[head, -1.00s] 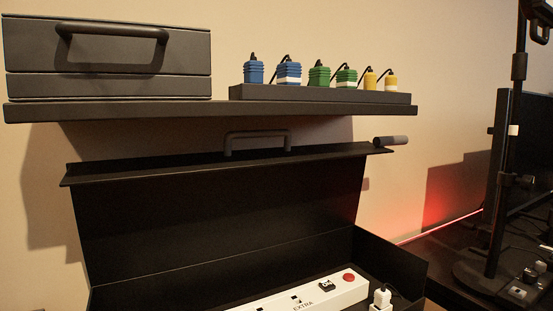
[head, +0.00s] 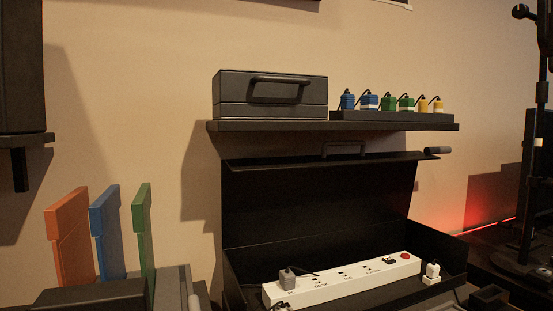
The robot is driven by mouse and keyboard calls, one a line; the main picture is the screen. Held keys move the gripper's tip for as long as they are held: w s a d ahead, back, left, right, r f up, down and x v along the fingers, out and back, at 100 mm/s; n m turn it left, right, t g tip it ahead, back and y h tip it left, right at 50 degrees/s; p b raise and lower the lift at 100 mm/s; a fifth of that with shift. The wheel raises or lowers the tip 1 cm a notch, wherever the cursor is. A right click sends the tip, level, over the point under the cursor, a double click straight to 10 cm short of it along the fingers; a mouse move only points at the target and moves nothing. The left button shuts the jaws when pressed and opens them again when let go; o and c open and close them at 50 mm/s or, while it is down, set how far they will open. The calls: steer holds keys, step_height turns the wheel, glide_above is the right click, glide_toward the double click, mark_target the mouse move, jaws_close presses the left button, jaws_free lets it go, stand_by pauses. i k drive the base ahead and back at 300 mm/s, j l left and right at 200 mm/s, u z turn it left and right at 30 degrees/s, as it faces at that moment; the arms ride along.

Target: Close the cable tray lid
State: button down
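The black cable tray (head: 455,243) stands low in the head view, right of the middle. Its lid (head: 320,195) is raised and stands open at the back, below the shelf. My gripper is not in view.
A wall shelf (head: 230,126) above the lid carries a black case (head: 270,95) and several coloured plugs (head: 388,102). Orange, blue and green upright panels (head: 104,235) stand at lower left. A dark stand (head: 530,160) is at the right.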

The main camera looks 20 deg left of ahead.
mark_target(272, 199)
steer(key=l+u, duration=0.25)
steer(key=u, duration=0.2)
steer(key=l+u, duration=0.25)
steer(key=u, duration=0.15)
